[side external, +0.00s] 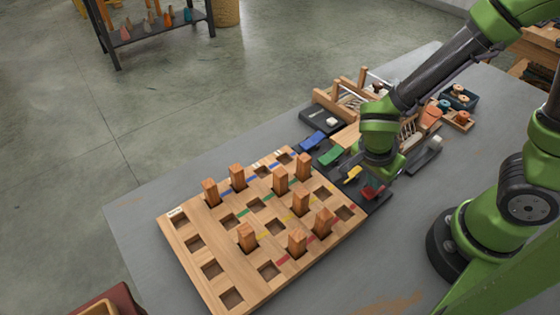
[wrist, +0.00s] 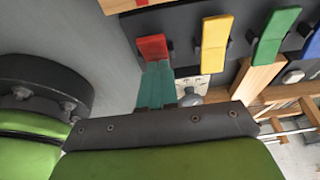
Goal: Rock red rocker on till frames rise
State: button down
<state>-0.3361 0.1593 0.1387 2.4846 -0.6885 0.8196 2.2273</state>
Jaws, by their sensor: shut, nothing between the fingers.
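The red rocker (side external: 373,192) is the nearest of a row of coloured rockers on a dark strip beside the wooden board. In the wrist view, the red rocker (wrist: 152,47) is just beyond the tips of my gripper (wrist: 155,68). My gripper's teal fingers are shut with nothing between them. The tips are at or very near the rocker's near end; I cannot tell whether they touch. Several wooden blocks (side external: 300,202) stand up from square holes in the board (side external: 196,228); other holes show no raised block.
The yellow rocker (side external: 353,174) is next to the red one, then green (side external: 331,155) and blue (side external: 313,140). A wooden loom-like frame (side external: 350,95) and a dark tray of spools (side external: 458,97) stand behind. The grey table (side external: 140,208) is clear left of the board.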

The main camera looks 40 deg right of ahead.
jog(key=shift+r, duration=0.1)
notch_tip(320, 180, up, 14)
dwell(0.5)
notch_tip(320, 180, up, 6)
jog(key=n+t+y, duration=0.6)
jog(key=n+t, duration=0.1)
jog(key=n, duration=0.7)
send_over(367, 190)
jog(key=w+d, duration=0.1)
jog(key=d, duration=0.2)
jog(key=shift+d+r, duration=0.2)
